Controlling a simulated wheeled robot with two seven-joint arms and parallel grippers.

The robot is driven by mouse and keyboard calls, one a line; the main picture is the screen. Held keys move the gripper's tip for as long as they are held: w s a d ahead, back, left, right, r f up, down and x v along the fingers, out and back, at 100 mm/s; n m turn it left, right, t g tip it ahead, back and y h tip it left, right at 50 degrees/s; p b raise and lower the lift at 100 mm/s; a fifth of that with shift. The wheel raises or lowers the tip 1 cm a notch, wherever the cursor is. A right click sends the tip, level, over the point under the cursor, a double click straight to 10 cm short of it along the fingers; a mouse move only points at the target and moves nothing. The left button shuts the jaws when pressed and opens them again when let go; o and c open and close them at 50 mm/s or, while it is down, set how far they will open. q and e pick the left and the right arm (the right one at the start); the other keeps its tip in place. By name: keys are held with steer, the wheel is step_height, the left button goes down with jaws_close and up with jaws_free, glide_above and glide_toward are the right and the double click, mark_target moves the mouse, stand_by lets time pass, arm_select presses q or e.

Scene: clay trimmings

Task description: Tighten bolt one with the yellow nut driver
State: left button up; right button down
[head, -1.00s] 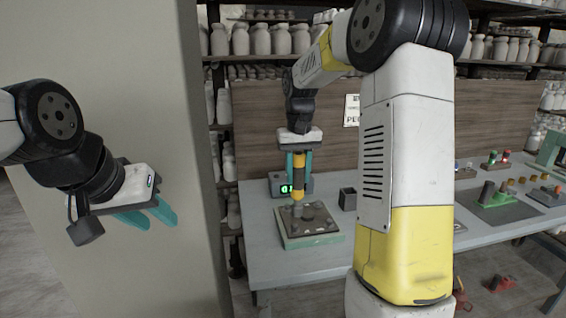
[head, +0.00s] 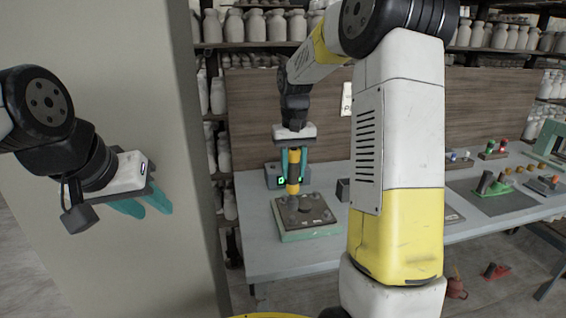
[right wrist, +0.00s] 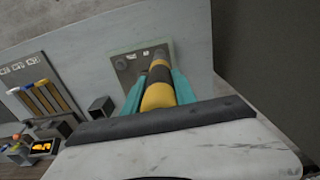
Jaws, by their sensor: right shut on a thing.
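The yellow nut driver (head: 293,172), with a dark band, is held roughly upright in my right gripper (head: 293,160). The teal fingers are shut on it. Its lower end is over the back left part of a dark plate on a green-edged block (head: 308,236). Round dark studs show on the plate, but I cannot tell which is bolt one or whether the driver touches it. In the right wrist view the driver (right wrist: 158,92) points at the plate (right wrist: 126,68), hiding part of it. My left gripper (head: 143,205) is open and empty, away from the table.
A box with green digits (head: 273,176) stands behind the plate, with a small dark bin (head: 343,190) to the right. Yellow-handled tools (right wrist: 42,97) show in the right wrist view. A pale wall (head: 115,100) is on the left. My right arm hides the table's middle.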

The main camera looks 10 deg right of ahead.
mark_target(293, 187)
steer(key=shift+f, duration=2.65)
stand_by(1.5)
steer(key=shift+s+f, duration=0.15)
steer(key=shift+f, duration=0.15)
stand_by(1.4)
stand_by(1.1)
